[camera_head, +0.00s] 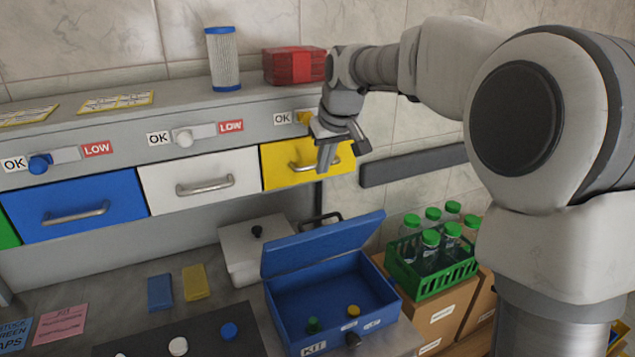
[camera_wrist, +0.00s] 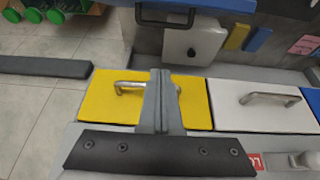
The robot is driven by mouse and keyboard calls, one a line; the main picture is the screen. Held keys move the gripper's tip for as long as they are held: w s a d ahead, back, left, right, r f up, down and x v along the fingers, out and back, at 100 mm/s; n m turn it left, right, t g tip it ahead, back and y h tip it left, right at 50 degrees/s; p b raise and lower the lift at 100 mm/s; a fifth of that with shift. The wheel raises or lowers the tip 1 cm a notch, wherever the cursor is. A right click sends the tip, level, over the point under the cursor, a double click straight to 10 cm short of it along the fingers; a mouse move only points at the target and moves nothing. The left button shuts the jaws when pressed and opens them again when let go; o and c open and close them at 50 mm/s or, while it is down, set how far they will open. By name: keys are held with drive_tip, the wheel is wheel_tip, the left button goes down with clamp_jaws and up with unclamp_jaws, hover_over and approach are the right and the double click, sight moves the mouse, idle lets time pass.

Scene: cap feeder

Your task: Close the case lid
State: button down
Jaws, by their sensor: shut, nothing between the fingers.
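The blue case (camera_head: 318,300) marked KIT stands on the bench with its blue lid (camera_head: 325,244) raised at the back, tilted open. A green cap (camera_head: 313,325) and a yellow cap (camera_head: 352,310) lie inside it. A dark knob sits on its front. My gripper (camera_head: 328,165) is shut and empty, in front of the yellow drawer (camera_head: 275,171), above and behind the lid and apart from it. In the wrist view my shut gripper (camera_wrist: 161,100) covers part of the yellow drawer (camera_wrist: 105,105) and its handle. A blue edge at the top of that view may be the lid.
A green crate (camera_head: 432,285) of green-capped bottles stands right of the case on cardboard boxes. A white box (camera_head: 240,248) with a black knob stands behind left. White (camera_head: 215,168) and blue (camera_head: 100,207) drawers line the back. A dark mat with caps lies left of the case.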

drive_tip(key=shift+s+d+f+p+x, duration=0.2)
drive_tip(key=shift+s+x, duration=0.2)
drive_tip(key=shift+x, duration=1.55)
drive_tip(key=shift+s+d+f+p+x, duration=0.2)
drive_tip(key=shift+s+x, duration=0.2)
drive_tip(key=shift+x, duration=1.55)
drive_tip(key=shift+s+d+f+p+x, duration=0.15)
drive_tip(key=shift+s+x, duration=0.25)
drive_tip(key=shift+x, duration=1.55)
drive_tip(key=shift+f, duration=0.1)
drive_tip(key=shift+s+b, duration=0.1)
drive_tip(key=shift+b, duration=0.35)
